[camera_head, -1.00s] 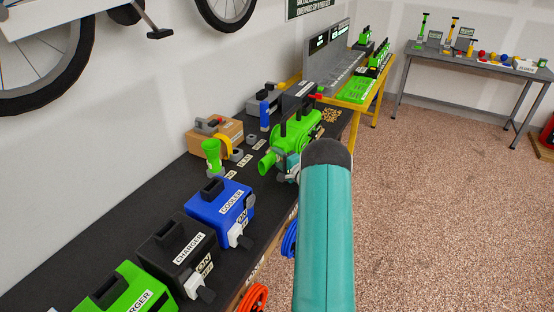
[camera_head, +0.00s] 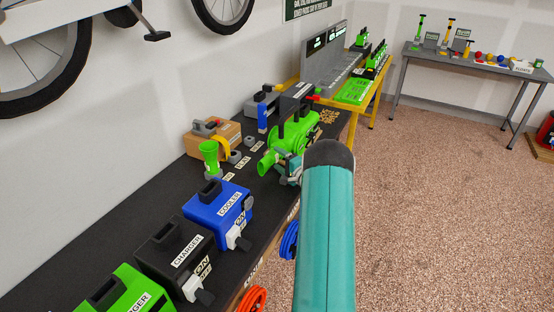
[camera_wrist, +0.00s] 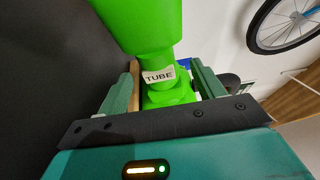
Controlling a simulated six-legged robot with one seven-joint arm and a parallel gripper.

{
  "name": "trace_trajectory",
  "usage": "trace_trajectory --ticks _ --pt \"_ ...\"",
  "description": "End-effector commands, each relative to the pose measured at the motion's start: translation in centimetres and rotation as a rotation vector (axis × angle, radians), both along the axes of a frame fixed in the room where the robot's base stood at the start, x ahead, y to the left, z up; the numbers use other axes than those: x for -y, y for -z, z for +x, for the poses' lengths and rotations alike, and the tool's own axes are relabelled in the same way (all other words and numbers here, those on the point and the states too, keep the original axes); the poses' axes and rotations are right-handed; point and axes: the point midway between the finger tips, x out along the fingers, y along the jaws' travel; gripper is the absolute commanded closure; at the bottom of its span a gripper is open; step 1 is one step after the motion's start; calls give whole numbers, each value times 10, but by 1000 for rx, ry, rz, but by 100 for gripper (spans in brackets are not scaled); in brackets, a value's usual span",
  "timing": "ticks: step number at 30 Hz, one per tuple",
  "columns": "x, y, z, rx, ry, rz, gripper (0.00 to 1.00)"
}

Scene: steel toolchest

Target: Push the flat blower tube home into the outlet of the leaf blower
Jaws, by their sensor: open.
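The green leaf blower (camera_head: 296,135), with dark handles, sits on the black bench in the head view. A short green tube-like piece (camera_head: 267,163) points from its near end toward the lower left; I cannot tell there whether it is the outlet or the tube. My gripper (camera_head: 286,168) is beside that end, partly hidden by my teal arm. In the wrist view, a green flared part with a white TUBE label (camera_wrist: 158,76) lies between the fingers of my gripper (camera_wrist: 164,80). The fingers are open, one on each side. How deep the tube sits in the outlet cannot be seen.
Another flared green piece (camera_head: 210,156) stands on the bench at left. Open floor (camera_head: 440,190) lies to the right.

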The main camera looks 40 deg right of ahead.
Motion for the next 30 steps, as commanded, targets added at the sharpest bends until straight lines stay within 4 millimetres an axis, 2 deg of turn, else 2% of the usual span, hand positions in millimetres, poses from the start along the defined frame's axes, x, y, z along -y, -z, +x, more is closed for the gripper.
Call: trace_trajectory --ticks 9,15,21,30 --pt "-3 -1 -70 -2 3 1 32" --pt "-5 0 -106 -2 1 1 32" --pt "-6 -1 -120 0 0 1 32" --pt "-6 -1 -120 0 0 0 32"
